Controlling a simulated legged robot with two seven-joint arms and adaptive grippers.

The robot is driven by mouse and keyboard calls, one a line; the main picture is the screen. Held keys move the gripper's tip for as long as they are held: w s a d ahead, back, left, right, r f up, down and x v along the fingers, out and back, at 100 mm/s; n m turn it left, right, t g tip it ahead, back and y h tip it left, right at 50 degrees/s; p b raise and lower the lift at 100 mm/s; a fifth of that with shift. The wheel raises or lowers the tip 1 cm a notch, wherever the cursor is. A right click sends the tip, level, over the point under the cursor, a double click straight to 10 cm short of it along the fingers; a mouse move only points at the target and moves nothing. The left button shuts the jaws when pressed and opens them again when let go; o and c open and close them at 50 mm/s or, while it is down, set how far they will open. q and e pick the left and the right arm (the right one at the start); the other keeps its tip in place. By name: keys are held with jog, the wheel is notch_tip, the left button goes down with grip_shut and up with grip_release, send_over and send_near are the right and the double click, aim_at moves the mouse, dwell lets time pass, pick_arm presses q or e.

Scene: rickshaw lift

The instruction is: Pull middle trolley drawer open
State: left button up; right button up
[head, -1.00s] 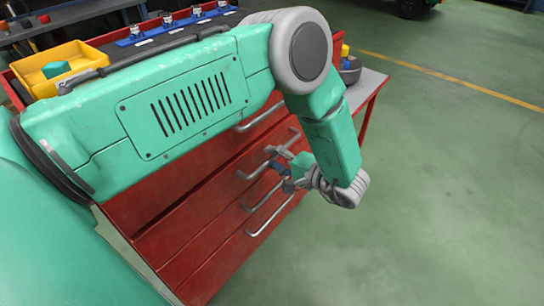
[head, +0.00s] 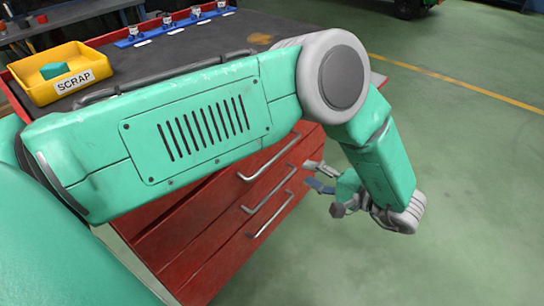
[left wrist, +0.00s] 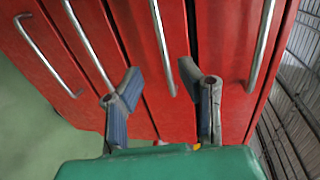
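The red trolley (head: 205,238) stands below my left arm, its drawer fronts facing lower right. Three grey bar handles show in the head view: an upper one (head: 268,160), one below it (head: 268,190) and a lower one (head: 272,215). My left arm hides the upper drawers. My left gripper (head: 314,175) is open and empty, right of the handles. In the left wrist view several handles cross the red fronts. One handle (left wrist: 161,45) lines up with the gap between my fingers (left wrist: 162,95). I cannot tell whether a drawer is partly open. My right gripper is not in view.
A yellow SCRAP bin (head: 62,75) and a blue rack (head: 180,25) sit on the trolley top. Green floor (head: 470,180) lies clear on the right. A wire mesh surface (left wrist: 295,100) shows at the right of the left wrist view.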

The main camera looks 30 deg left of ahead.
pick_arm(q)
jog(key=shift+d, duration=0.3)
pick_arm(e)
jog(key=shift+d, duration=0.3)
